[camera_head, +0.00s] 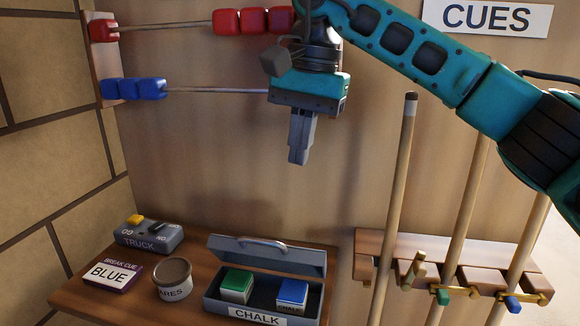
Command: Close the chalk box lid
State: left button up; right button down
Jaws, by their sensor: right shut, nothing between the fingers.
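The grey chalk box (212,304) stands on the wooden shelf, with a CHALK label on its front. Its lid (300,260) is raised at the back, with a curved handle along its upper part. A green chalk cube (236,285) sits in the left of the box and a blue chalk cube (292,292) in the right. My right gripper (298,160) is shut and empty, pointing down. It is well above the box and lid, apart from both. My left gripper is not in view.
Several cues lean in a wall rack (480,277) to the right.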

send_near(266, 254)
jog(key=w+d, duration=0.1)
jog(key=w+d+f, duration=0.1)
jog(key=shift+d+b, duration=0.35)
jog(key=shift+d, duration=0.05)
jog(key=shift+s+a+f, duration=0.5)
jog(key=shift+s+f, duration=0.25)
jog(key=shift+s, duration=0.1)
jog(key=shift+s+a+f, duration=0.25)
jog(key=shift+s+f, duration=0.1)
jog(key=shift+a, duration=0.1)
